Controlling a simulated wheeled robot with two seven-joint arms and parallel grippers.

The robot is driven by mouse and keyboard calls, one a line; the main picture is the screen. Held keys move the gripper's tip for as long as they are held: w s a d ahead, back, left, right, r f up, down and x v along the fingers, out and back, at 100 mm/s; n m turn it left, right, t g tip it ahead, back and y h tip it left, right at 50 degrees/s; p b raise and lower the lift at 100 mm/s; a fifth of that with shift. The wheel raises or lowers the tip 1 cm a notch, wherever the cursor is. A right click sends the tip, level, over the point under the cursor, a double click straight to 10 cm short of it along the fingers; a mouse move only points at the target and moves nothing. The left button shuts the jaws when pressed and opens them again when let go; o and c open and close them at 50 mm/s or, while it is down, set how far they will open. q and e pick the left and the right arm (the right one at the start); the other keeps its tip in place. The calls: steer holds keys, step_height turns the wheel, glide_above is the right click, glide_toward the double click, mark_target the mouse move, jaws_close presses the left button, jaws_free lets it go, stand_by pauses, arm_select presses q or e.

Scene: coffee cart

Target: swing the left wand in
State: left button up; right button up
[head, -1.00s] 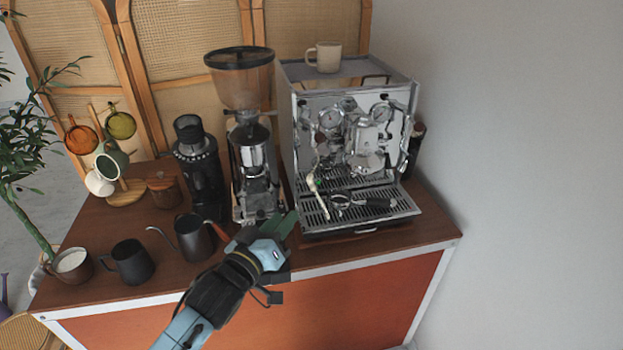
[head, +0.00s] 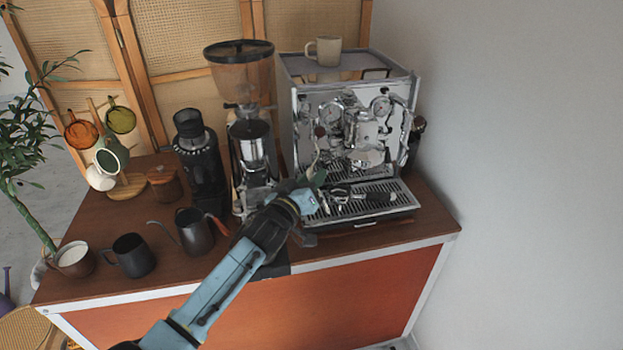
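The espresso machine (head: 350,130) stands at the right of the cart top. Its left wand (head: 316,158) is a thin metal tube at the left of the machine's front, below a dark knob (head: 319,131). My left gripper (head: 317,181) is at the left front of the machine, at the lower end of the wand and over the left edge of the drip tray (head: 365,207). The gripper hides the wand's tip. I cannot tell whether it touches the wand or how far its fingers are apart. My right gripper is not in view.
A portafilter (head: 372,195) lies on the drip tray. The grinder (head: 250,150) stands close to the left of the machine. A kettle (head: 194,230) and a dark pitcher (head: 133,256) stand left of my forearm. A mug (head: 325,50) sits on the machine.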

arm_select(q)
steer(key=shift+w, duration=0.15)
jaws_close()
stand_by(0.4)
